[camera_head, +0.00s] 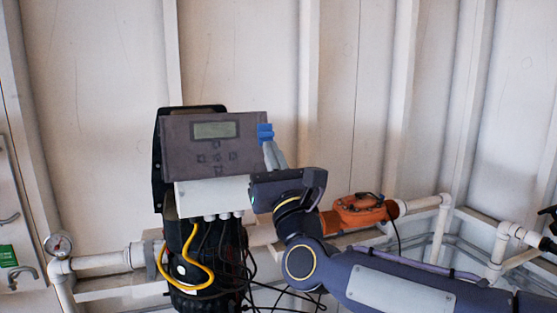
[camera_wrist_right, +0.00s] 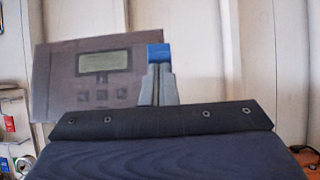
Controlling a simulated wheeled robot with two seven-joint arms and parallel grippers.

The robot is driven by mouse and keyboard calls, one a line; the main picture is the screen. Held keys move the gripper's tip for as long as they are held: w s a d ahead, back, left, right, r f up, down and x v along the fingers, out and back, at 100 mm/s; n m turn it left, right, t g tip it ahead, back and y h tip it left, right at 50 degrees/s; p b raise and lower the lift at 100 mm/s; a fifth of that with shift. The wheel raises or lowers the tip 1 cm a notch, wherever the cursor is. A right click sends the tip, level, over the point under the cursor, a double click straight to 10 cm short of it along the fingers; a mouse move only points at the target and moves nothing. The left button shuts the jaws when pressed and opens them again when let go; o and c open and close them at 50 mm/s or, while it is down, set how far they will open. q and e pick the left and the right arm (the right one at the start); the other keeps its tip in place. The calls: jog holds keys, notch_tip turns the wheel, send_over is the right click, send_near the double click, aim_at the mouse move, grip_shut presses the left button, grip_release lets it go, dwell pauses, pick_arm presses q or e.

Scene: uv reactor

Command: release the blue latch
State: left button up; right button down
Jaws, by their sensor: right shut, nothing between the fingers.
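The blue latch (camera_head: 265,132) is at the upper right edge of the grey control panel (camera_head: 180,146), which has a small display and buttons. My right gripper (camera_head: 270,152) is shut and empty, with its grey fingers pointing up at the latch. In the right wrist view the blue latch (camera_wrist_right: 159,53) shows directly beyond the closed fingertips (camera_wrist_right: 158,80), at the right edge of the panel (camera_wrist_right: 60,75). The fingertips look touching or very close to the latch; I cannot tell which. The fingers hide the lower part of the latch. My left gripper is not in view.
Below the panel is a white box (camera_head: 212,192) with cables and a black reactor body with a yellow cable (camera_head: 195,262). An orange device (camera_head: 360,210) sits on the white pipe at right. A pressure gauge (camera_head: 58,244) is at left. A white wall stands behind.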

jog(key=shift+w+a+r, duration=0.1)
jog(key=shift+w, duration=0.1)
jog(key=shift+r+b, duration=0.25)
jog(key=shift+b, duration=0.3)
jog(key=shift+w+r, duration=0.15)
jog(key=shift+r, duration=0.5)
